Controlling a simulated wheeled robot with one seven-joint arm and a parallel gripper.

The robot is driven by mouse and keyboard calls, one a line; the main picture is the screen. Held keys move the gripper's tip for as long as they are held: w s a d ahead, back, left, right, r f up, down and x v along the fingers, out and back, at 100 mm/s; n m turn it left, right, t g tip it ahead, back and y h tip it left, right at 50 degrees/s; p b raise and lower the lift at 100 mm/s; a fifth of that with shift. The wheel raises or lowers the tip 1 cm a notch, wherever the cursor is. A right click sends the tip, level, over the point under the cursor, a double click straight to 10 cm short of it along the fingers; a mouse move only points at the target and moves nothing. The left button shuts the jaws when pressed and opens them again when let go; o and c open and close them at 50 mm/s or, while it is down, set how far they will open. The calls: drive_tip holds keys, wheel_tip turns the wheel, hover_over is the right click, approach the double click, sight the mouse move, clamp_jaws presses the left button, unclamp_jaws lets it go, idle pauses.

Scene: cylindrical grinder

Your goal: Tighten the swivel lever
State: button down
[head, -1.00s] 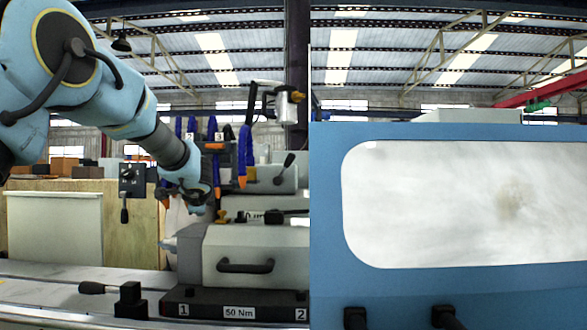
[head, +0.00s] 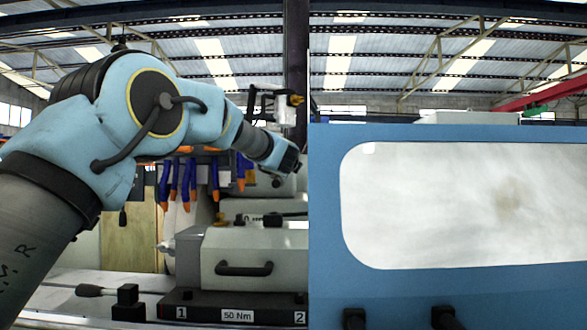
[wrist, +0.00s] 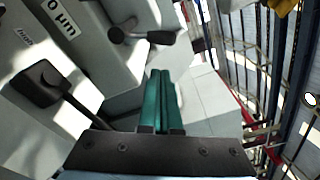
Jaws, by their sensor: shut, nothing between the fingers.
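A lever (head: 98,291) with a dark handle lies level on a black block at the front left, beside a dark base plate marked 1, 2 and 50 Nm. In the wrist view a black lever (wrist: 145,36) with a round hub sits on a grey housing just beyond my fingertips. A second black lever (wrist: 40,83) on a thin rod is at the left there. I cannot tell which is the swivel lever. My gripper (wrist: 162,75) has its green fingers together and empty, apart from both levers. In the head view my wrist hides the fingers.
A grey box with a black handle (head: 244,269) stands on the base plate (head: 205,313). Several blue hoses with orange nozzles (head: 187,185) hang behind. A large blue panel with a cloudy window (head: 460,205) fills the right. A dark post (head: 296,70) rises behind my wrist.

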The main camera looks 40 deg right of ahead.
drive_tip(key=p+x, duration=0.9)
drive_tip(key=x, duration=0.1)
drive_tip(key=shift+a+b, duration=0.15)
drive_tip(key=shift+b, duration=0.3)
drive_tip(key=shift+r+n+b, duration=0.15)
drive_tip(key=shift+n+b, duration=0.25)
